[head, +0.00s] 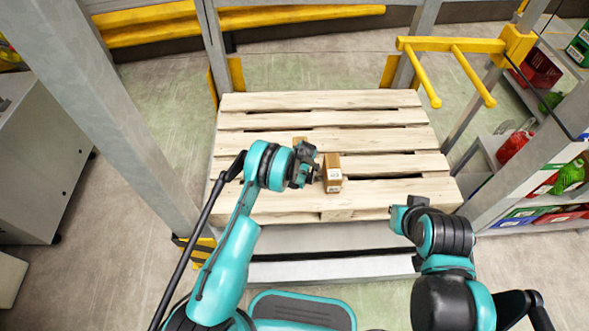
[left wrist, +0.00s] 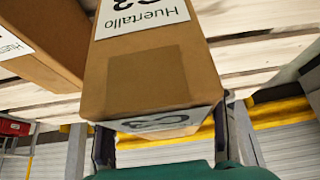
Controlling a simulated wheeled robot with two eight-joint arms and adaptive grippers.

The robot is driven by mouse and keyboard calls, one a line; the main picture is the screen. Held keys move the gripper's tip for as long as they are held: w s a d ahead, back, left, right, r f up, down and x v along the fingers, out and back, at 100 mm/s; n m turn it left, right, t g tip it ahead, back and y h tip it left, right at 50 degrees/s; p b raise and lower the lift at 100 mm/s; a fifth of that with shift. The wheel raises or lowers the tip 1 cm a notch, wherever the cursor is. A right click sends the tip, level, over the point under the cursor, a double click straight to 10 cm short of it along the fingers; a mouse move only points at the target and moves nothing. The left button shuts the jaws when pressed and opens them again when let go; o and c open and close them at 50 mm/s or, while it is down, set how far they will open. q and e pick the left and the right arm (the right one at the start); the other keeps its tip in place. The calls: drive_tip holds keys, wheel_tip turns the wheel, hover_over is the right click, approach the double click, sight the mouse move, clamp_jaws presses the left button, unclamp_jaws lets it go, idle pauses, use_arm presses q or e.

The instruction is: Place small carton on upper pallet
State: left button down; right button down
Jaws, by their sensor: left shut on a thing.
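My left gripper (head: 305,164) is over the wooden pallet (head: 375,142) and shut on a small brown carton (head: 300,142), mostly hidden behind it in the head view. In the left wrist view the held carton (left wrist: 150,80) fills the middle between the fingers, with a white "Huertallo" label. I cannot tell whether it touches the slats. A second brown carton (head: 332,172) stands upright on the pallet just right of the gripper; it also shows at the left of the wrist view (left wrist: 45,40). My right gripper (head: 400,215) is by the pallet's front right edge, its jaws unclear.
A grey post (head: 110,110) rises left of the pallet. A yellow barrier (head: 455,45) stands at the back right. Shelves with coloured bins (head: 540,215) are at the right. The pallet's back and right slats are bare.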

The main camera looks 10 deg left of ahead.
use_arm(q)
drive_tip(key=s+a+f+b, duration=0.1)
drive_tip(key=f, duration=0.1)
drive_tip(key=s+a+f+b, duration=0.1)
drive_tip(key=a+f, duration=0.1)
drive_tip(key=f, duration=0.1)
drive_tip(key=s+a+f+b, duration=0.2)
drive_tip(key=f, duration=0.1)
drive_tip(key=shift+s, duration=0.1)
drive_tip(key=shift+r, duration=0.1)
drive_tip(key=c, duration=0.5)
unclamp_jaws()
